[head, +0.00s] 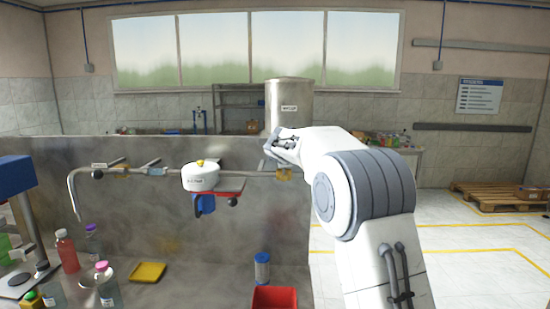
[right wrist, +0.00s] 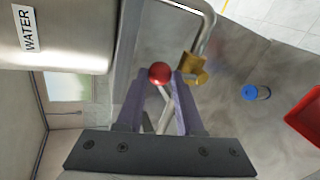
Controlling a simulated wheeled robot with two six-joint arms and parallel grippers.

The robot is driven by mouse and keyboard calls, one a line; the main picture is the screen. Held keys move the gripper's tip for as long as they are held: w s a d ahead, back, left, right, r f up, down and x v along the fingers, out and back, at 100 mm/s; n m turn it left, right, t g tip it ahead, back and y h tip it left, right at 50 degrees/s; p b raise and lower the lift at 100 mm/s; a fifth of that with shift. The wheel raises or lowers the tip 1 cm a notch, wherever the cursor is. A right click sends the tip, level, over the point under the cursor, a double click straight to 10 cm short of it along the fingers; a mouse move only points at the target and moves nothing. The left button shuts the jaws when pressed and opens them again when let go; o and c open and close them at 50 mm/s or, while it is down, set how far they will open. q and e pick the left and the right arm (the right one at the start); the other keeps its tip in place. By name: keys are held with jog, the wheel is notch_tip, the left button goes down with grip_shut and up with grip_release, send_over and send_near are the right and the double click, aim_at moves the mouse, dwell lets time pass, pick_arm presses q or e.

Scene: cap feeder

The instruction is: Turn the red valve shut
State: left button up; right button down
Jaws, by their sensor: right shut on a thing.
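The red valve knob (right wrist: 159,72), a small red ball on a thin silver lever, is between the fingertips of my right gripper (right wrist: 158,76) in the right wrist view. The right gripper is shut on it. The brass valve body (right wrist: 196,67) sits just right of the fingers on a silver pipe; it also shows in the head view (head: 284,175), below my right gripper (head: 271,148). In the head view the red knob cannot be made out behind the hand. My left gripper is in neither view.
A steel water tank (head: 289,104) stands behind the gripper. A white pot (head: 201,179) sits over a red bar left of the valve. Several bottles (head: 67,253), a yellow tray (head: 147,272), a blue-capped jar (head: 262,268) and a red bin (head: 274,298) stand lower down.

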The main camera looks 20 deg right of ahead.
jog(key=shift+d+f, duration=0.1)
jog(key=shift+f, duration=0.45)
jog(key=c, duration=0.9)
grip_release()
jog(key=o, duration=0.5)
jog(key=shift+w, duration=0.2)
jog(key=b+v, duration=0.3)
jog(key=v, duration=0.7)
jog(key=shift+s+r, duration=0.3)
jog(key=shift+r, duration=0.05)
